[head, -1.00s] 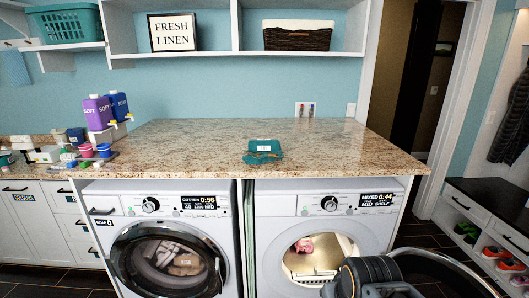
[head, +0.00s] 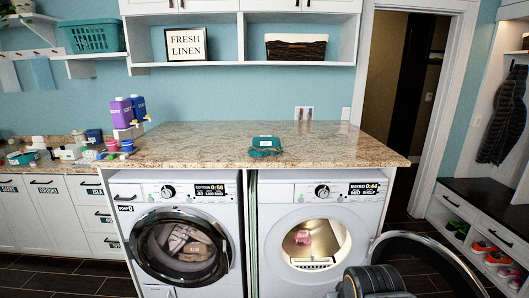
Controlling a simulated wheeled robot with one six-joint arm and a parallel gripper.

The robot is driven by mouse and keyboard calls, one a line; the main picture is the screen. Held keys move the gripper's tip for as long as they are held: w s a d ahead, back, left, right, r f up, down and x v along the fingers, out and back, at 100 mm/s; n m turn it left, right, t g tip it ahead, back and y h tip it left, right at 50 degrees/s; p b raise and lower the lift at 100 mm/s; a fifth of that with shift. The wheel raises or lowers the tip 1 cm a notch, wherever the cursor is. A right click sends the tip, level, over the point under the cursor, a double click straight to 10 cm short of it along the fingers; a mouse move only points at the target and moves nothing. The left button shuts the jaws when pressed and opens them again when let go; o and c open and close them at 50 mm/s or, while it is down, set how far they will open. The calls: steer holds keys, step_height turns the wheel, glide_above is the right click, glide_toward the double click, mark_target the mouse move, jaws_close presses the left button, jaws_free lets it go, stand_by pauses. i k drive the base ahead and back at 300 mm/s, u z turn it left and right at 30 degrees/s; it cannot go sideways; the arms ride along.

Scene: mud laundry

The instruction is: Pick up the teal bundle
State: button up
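The teal bundle (head: 266,145) lies on the granite countertop (head: 210,149) above the two machines, near its front edge. A pale label shows on its top and a brownish band or tie along its front. A dark part of my arm shows at the bottom right, in front of the open right-hand machine. My gripper's fingertips cannot be made out, so I cannot tell whether it is open or shut. Nothing is seen touching the bundle.
The right-hand machine's round door (head: 425,262) stands open, with a pink item (head: 302,237) inside. The left-hand machine (head: 180,247) is shut. Purple (head: 121,112) and blue bottles stand at the counter's left end. The counter around the bundle is clear.

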mark_target(262, 145)
steer(key=u, duration=0.55)
steer(key=i, duration=0.8)
steer(key=u, duration=0.4)
